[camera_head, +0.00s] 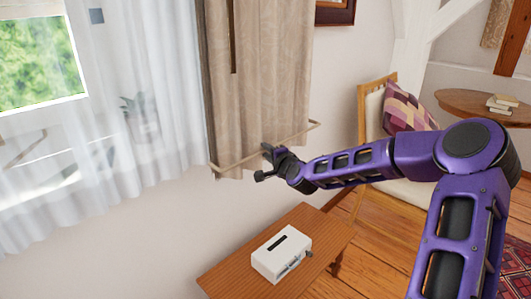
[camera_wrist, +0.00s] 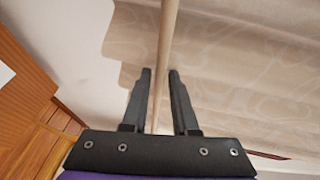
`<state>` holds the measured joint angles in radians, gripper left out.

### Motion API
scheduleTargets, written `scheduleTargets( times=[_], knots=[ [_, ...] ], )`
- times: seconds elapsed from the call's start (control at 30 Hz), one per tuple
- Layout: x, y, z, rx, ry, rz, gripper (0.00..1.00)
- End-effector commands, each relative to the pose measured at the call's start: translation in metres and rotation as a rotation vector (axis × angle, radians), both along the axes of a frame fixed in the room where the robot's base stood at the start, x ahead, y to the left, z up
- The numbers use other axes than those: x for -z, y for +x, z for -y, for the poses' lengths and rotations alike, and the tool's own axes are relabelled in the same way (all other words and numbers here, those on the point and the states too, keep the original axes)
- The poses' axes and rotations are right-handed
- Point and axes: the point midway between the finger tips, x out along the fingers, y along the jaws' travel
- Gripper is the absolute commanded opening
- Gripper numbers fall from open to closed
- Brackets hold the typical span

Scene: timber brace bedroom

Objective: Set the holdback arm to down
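The holdback arm, a thin beige rod (camera_head: 235,160), crosses in front of the lower part of the beige patterned curtain (camera_head: 260,70) in the head view. It has bent ends and stands out in front of the cloth. My gripper (camera_head: 263,163) is at the rod, left of its middle. In the wrist view the rod (camera_wrist: 165,40) runs between the two dark fingers of my gripper (camera_wrist: 160,72). The fingers are apart, with a gap beside the rod, so they do not appear clamped on it. The curtain (camera_wrist: 230,70) lies behind. The rod's wall mount is not clearly visible.
A wooden table (camera_head: 220,280) with a white box (camera_head: 283,253) stands below my gripper. A sheer white curtain (camera_head: 110,140) hangs at left. A chair with a patterned cushion (camera_head: 408,112) and a round table (camera_head: 470,103) stand at right, behind my arm.

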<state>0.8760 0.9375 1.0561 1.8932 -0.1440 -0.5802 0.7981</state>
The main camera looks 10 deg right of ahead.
Motion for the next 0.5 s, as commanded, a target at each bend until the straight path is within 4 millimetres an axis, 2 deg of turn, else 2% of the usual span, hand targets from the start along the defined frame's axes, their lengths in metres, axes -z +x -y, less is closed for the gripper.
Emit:
scheduleTargets(
  times=[0.13, 0.47, 0.5],
  knots=[
    [0.0024, 0.0109, -0.0022, 0.001, 0.0, 0.0, 0.27],
    [0.0028, 0.0131, -0.0031, 0.0, -0.001, -0.001, 0.27],
    [0.0028, 0.0132, -0.003, 0.0, -0.001, -0.001, 0.2]
  ],
)
